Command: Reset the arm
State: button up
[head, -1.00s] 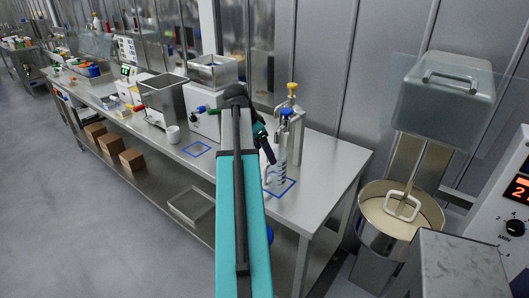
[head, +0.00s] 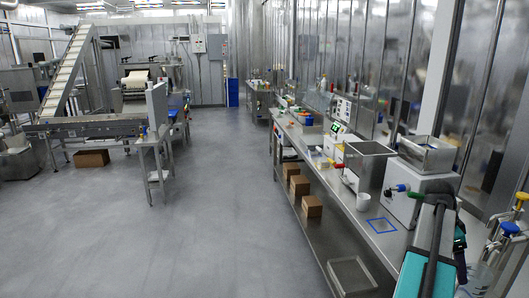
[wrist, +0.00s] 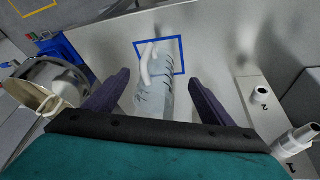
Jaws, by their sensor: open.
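My gripper (wrist: 157,98) is open in the wrist view, its two dark purple fingers spread wide apart. In the head view my teal arm is at the lower right, and the fingers cannot be made out. A blue-topped bottle (head: 508,229) is at the right edge there.
Open grey floor lies left; a conveyor (head: 90,127) stands beyond.

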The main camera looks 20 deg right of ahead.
jog(key=w+a+f+n+y+b, duration=0.1)
jog(key=w+a+f+n, duration=0.2)
jog(key=w+a+f, duration=0.5)
jog(key=w+a+f+n, duration=0.3)
jog(key=w+a+f, duration=0.15)
jog(key=f, duration=0.55)
jog(key=w+a+f+n+y+b, duration=0.15)
jog(key=a+f+n, duration=0.25)
jog(key=a+f, duration=0.45)
jog(key=w+a+f+n+h, duration=0.1)
jog(key=w+a+f+n, duration=0.2)
jog(key=a+f, duration=0.6)
jog(key=s+a+f+n+g+y+b, duration=0.1)
jog(key=s+a+f+n, duration=0.15)
jog(key=a+f, duration=0.5)
jog(key=s+a+f+n+y+b, duration=0.15)
jog(key=a+f+n, duration=0.25)
jog(key=a, duration=0.6)
jog(key=s+a+f+n, duration=0.2)
jog(key=s+a+f, duration=0.2)
jog(key=s+a, duration=0.3)
jog(key=s+a+f+n+g, duration=0.1)
jog(key=s+a+f+n, duration=0.2)
jog(key=s+a+f, duration=0.2)
jog(key=shift+s+a+f+n+g+h+b, duration=0.3)
jog(key=shift+s+a+n+h, duration=0.1)
jog(key=shift+s+a, duration=0.5)
jog(key=shift+w, duration=0.1)
jog(key=shift+c, duration=0.4)
